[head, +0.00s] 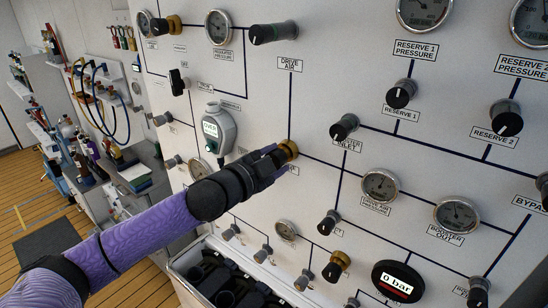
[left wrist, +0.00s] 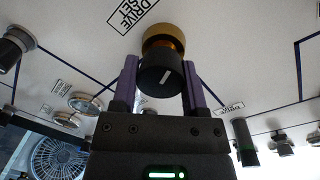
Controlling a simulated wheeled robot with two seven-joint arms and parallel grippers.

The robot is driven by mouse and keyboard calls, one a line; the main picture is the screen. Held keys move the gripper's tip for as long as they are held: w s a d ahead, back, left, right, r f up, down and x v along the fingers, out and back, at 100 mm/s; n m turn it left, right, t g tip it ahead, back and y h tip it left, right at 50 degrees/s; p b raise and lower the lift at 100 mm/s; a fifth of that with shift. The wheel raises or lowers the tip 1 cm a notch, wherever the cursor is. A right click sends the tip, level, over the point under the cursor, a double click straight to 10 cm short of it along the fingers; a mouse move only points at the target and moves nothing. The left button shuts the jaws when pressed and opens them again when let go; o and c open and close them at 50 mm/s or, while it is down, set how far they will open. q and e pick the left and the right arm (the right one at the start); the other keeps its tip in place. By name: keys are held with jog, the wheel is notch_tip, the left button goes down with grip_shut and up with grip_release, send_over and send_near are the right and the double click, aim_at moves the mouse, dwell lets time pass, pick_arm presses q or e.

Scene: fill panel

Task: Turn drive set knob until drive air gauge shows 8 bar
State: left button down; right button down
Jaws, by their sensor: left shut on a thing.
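The drive set knob (left wrist: 162,76) has a black cap with a white mark and a brass collar against the white panel, beside its DRIVE SET label (left wrist: 132,12). In the head view its brass part (head: 288,149) shows just past my left gripper (head: 276,158). The purple fingers of my left gripper (left wrist: 160,82) are shut on the knob, one on each side. The drive air gauge (head: 381,186) is a round dial right of the knob; its needle is too small to read. My right gripper is not in view.
Other knobs and gauges crowd the panel, including the inlet valve (head: 344,126) close right of the gripper and a booster out gauge (head: 456,215). A black round display (head: 397,281) reads 0 bar. A cluttered bench (head: 130,185) stands at the left.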

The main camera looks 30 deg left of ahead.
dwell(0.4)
pick_arm(q)
jog(key=shift+c, duration=0.5)
grip_release()
jog(key=shift+s+f, duration=0.1)
jog(key=shift+s, duration=0.15)
jog(key=s+a+b, duration=0.1)
jog(key=s, duration=0.8)
jog(key=shift+s+r, duration=0.2)
jog(key=shift+r, duration=0.2)
jog(key=shift+c, duration=0.2)
dwell(1.3)
